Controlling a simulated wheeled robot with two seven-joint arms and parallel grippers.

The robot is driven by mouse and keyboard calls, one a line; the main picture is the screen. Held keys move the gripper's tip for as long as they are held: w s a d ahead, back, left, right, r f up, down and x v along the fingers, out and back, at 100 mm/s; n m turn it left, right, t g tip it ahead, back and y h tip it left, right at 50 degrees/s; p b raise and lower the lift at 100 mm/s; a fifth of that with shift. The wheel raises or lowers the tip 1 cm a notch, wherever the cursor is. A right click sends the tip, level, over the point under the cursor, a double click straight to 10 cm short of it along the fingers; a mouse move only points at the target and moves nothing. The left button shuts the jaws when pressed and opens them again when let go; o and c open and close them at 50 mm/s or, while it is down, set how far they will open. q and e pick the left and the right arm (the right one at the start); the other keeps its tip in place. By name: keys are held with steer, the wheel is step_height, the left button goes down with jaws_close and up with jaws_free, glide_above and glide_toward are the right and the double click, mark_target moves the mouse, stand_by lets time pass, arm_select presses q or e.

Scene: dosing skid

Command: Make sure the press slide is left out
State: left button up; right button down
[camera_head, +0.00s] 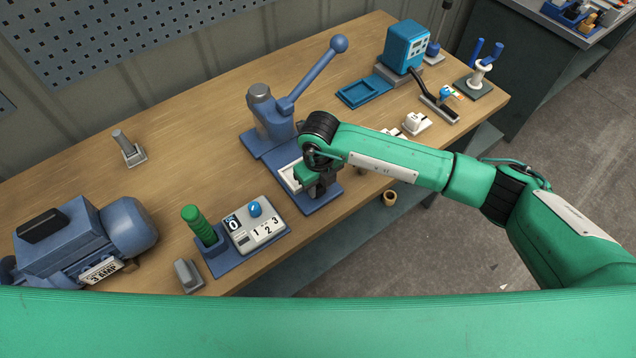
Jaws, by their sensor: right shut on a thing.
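The blue press (269,116) stands at the middle of the wooden bench, its long lever with a ball end raised up to the right. Its base plate (319,204) reaches toward the bench's front edge. The pale press slide (288,179) shows on this plate in front of the press body, partly hidden by my right gripper. My right gripper (318,190) points down over the front of the plate and is shut on the slide; its fingertips are mostly hidden by the wrist. My left gripper is not in view.
A selector box (254,225) with a blue knob and a green handle (198,224) stand left of the press. A blue motor (81,240) is at the far left. A blue tray (363,91), a blue box unit (404,47) and a black-handled lever (437,103) are at the right.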

steer(key=shift+s+d+f, duration=0.1)
steer(key=shift+s+d, duration=0.15)
steer(key=shift+s, duration=0.1)
steer(key=c, duration=1.4)
jaws_free()
steer(key=o, duration=0.3)
steer(key=shift+s+d, duration=0.1)
steer(key=shift+r+b, duration=0.4)
steer(key=shift+r, duration=0.2)
steer(key=shift+r+b, duration=1.7)
steer(key=shift+r, duration=4.7)
